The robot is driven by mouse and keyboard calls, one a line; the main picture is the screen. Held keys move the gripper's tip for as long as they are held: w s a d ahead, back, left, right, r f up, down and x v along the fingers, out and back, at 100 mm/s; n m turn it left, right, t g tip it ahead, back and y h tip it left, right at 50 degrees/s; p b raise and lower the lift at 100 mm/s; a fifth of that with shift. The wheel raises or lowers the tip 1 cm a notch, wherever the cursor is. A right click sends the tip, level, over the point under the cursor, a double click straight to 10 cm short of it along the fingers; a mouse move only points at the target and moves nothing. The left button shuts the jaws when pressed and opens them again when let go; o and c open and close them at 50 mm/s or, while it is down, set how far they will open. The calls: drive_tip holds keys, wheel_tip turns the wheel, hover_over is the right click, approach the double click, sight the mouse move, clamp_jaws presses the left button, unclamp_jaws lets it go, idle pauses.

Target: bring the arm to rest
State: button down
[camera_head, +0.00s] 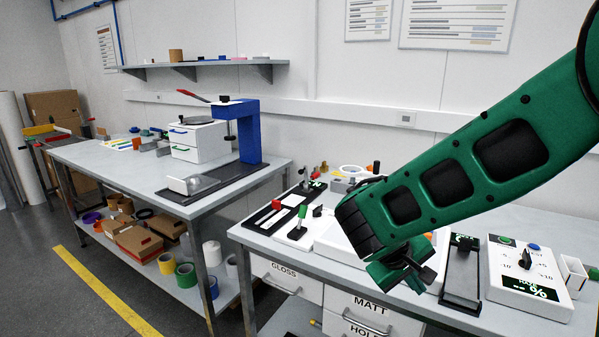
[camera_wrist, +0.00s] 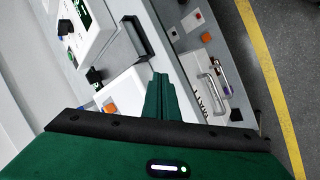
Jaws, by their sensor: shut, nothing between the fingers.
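My gripper (camera_head: 408,274) is green and hangs at the end of my green arm, above the front part of the right-hand bench (camera_head: 262,235). In the wrist view my gripper (camera_wrist: 160,98) shows its fingers together with nothing between them. It is apart from the things on the bench as far as the views show. Part of a white panel behind it is hidden by my arm in the head view.
A control box (camera_head: 528,280) with a knob and a green display stands right of my gripper, beside a dark stand (camera_head: 462,275). A red block (camera_head: 277,205) and a lever switch (camera_head: 300,222) are left. Drawers (camera_head: 357,308) sit below. A second bench (camera_head: 130,165) holds a blue press (camera_head: 250,130).

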drive_tip(key=s+d+r+m+g+y, duration=0.1)
drive_tip(key=s+d+m+y, duration=0.1)
drive_tip(key=s+d, duration=0.3)
drive_tip(key=s+d+r+m+g+y, duration=0.1)
drive_tip(key=s+d+m, duration=0.3)
drive_tip(key=s, duration=0.7)
drive_tip(key=s+d+r+m+g+y, duration=0.1)
drive_tip(key=s+d+m+y, duration=0.2)
drive_tip(key=s, duration=0.5)
drive_tip(key=d+m, duration=0.1)
drive_tip(key=d, duration=0.1)
drive_tip(key=shift+s+d+r+y, duration=0.2)
drive_tip(key=shift+d+r+y, duration=0.1)
drive_tip(key=shift+y, duration=0.1)
